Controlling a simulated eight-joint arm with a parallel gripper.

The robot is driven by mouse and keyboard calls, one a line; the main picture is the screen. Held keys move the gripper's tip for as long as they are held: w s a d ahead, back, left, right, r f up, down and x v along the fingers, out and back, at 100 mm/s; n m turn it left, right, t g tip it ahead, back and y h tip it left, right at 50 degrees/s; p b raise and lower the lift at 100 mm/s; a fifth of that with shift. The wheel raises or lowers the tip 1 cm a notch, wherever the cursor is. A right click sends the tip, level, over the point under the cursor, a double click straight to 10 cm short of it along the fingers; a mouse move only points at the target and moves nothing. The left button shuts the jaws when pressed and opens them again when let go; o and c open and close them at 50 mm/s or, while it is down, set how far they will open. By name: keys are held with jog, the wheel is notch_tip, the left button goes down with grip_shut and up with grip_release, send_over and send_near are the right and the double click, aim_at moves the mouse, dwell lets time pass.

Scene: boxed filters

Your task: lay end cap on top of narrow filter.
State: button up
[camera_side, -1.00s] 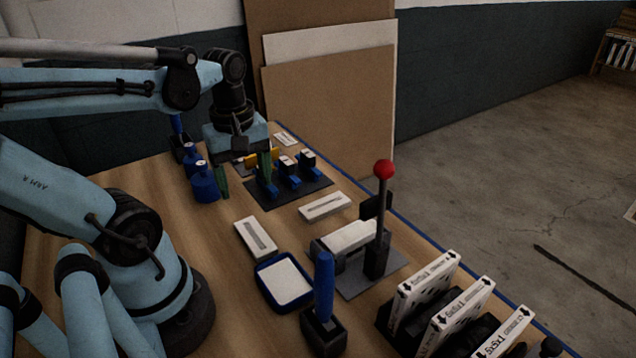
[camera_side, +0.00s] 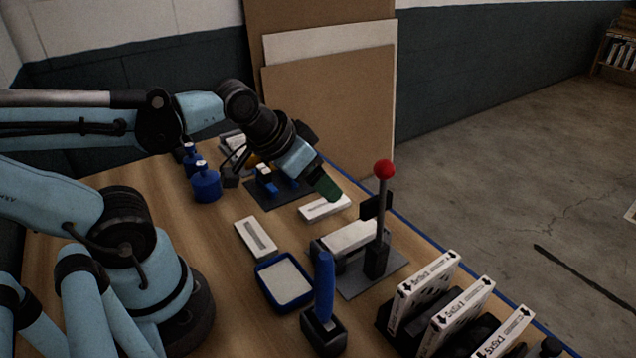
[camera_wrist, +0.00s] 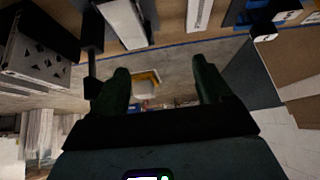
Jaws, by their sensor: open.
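My gripper (camera_side: 328,188) is tilted, its green fingers just above a white slotted piece (camera_side: 325,207) on the table. The wrist view shows my fingers (camera_wrist: 160,85) apart with nothing between them; a white piece (camera_wrist: 198,14) lies beyond the tips. A second white slotted piece (camera_side: 255,237) lies left of the press. I cannot tell which is the end cap. White printed filter boxes (camera_side: 425,283) stand upright in a dark rack at the right; I cannot tell which filter is the narrow one.
A press with a red-knobbed lever (camera_side: 384,170) holds a white block (camera_side: 350,237). A blue-rimmed tray (camera_side: 262,283), a blue-handled tool (camera_side: 324,285) and blue bottles (camera_side: 206,184) stand around. A dark mat (camera_side: 255,194) with blue fixtures lies behind. Table is clear left of the slotted pieces.

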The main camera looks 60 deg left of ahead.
jog(key=n+g, duration=0.7)
jog(key=n, duration=1.1)
send_over(248, 226)
notch_tip(248, 226, down, 2)
jog(key=shift+f, duration=5.85)
jog(key=shift+c, duration=0.3)
jog(key=c, duration=1.1)
jog(key=shift+c, duration=0.2)
jog(key=shift+r, duration=0.25)
